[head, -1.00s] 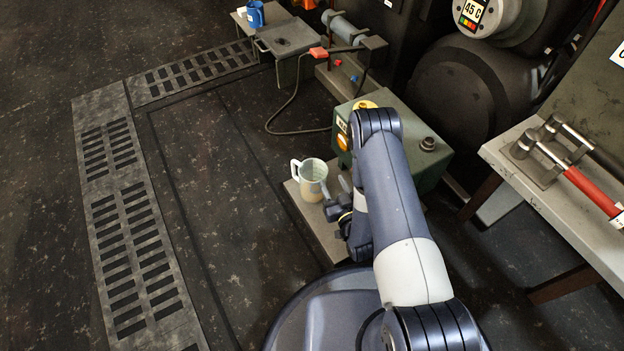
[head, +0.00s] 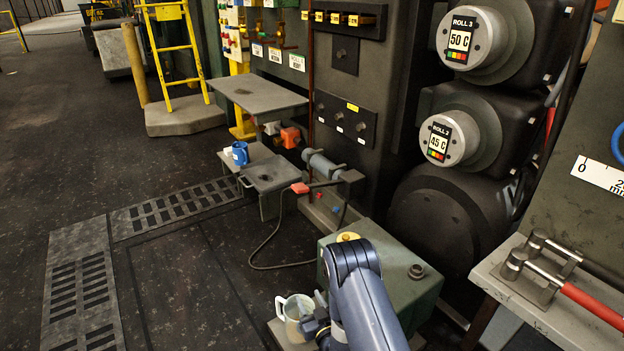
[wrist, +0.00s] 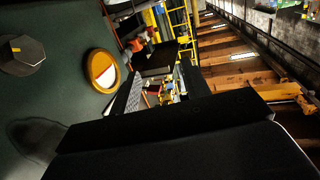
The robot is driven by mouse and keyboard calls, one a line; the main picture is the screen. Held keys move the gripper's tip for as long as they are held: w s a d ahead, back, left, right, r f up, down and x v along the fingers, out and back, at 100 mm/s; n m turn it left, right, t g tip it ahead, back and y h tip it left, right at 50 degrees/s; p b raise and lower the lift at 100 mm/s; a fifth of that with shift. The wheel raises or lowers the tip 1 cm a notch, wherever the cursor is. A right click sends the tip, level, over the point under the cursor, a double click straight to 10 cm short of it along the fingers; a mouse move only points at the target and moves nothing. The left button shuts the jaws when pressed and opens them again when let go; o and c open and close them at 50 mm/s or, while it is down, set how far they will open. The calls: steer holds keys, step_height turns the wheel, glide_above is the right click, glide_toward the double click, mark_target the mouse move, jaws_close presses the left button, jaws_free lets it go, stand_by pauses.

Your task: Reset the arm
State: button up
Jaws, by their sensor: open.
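My gripper (head: 318,326) is low in the head view, at the right side of a pale measuring jug (head: 293,312) with a white handle. My own arm hides part of the gripper, and I cannot tell whether it touches the jug. Its jaws are open, with nothing seen held in them. My arm is bent, with its elbow over the green box (head: 395,285). In the wrist view, dark parts of my own wrist fill the bottom, and the jug does not show.
The green box carries a yellow-rimmed dial, which shows in the wrist view (wrist: 103,70). At right a bench (head: 510,300) holds a red-handled tool (head: 590,302). A cable (head: 265,262) lies on the floor. Roll housings (head: 450,140) stand behind. Open floor lies left, around the grates (head: 77,300).

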steer(key=shift+w+a+r+p, duration=0.15)
steer(key=shift+r+p, duration=0.25)
steer(key=shift+r, duration=0.4)
steer(key=shift+w+r+p, duration=0.3)
steer(key=shift+r+p, duration=0.05)
steer(key=shift+r, duration=0.4)
steer(key=shift+w+a+r+p, duration=0.15)
steer(key=shift+r+p, duration=0.25)
steer(key=shift+r, duration=0.4)
